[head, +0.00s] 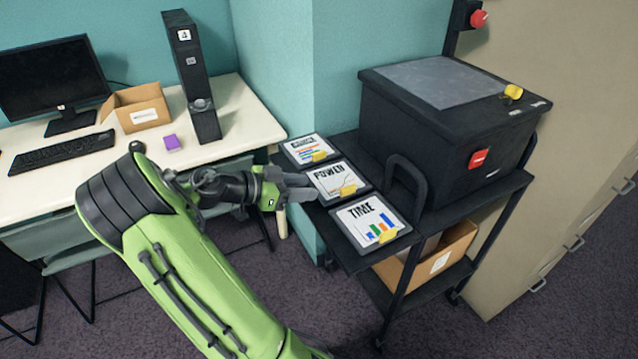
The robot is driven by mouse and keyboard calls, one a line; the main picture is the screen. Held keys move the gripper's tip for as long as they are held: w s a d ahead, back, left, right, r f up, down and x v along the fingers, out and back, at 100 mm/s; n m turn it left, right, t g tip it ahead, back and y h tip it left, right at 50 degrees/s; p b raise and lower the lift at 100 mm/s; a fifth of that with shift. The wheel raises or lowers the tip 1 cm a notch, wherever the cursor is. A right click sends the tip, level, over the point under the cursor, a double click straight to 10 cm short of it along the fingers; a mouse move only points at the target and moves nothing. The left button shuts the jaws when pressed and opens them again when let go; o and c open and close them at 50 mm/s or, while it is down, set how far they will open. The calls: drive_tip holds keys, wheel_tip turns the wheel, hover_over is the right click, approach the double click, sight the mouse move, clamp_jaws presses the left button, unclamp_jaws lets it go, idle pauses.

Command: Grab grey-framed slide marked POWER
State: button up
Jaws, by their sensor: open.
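The slide marked POWER (330,183) lies flat on the black cart's left shelf. It has a grey frame, a white face with a chart and a yellow tab at its lower right. It is the middle of three similar slides. My gripper (300,187) is open at the left edge of the POWER slide, with its fingers pointing right. A finger appears to overlap the slide's left edge in the picture; I cannot tell whether it touches.
A large black box (430,125) with a red button stands on the cart, right of the slides, beside a black handle (405,180). A cardboard box (450,245) sits on the lower shelf. A white desk (235,120) with a monitor, keyboard and computer tower is at left.

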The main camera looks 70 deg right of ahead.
sight(343, 188)
drive_tip(key=b+x, duration=0.1)
drive_tip(key=x, duration=0.6)
drive_tip(key=b+x, duration=0.1)
drive_tip(key=x, duration=0.3)
drive_tip(key=shift+d+f+b, duration=0.25)
drive_tip(key=shift+f+b, duration=0.05)
drive_tip(key=shift+f, duration=0.25)
drive_tip(key=shift+r, duration=0.1)
clamp_jaws()
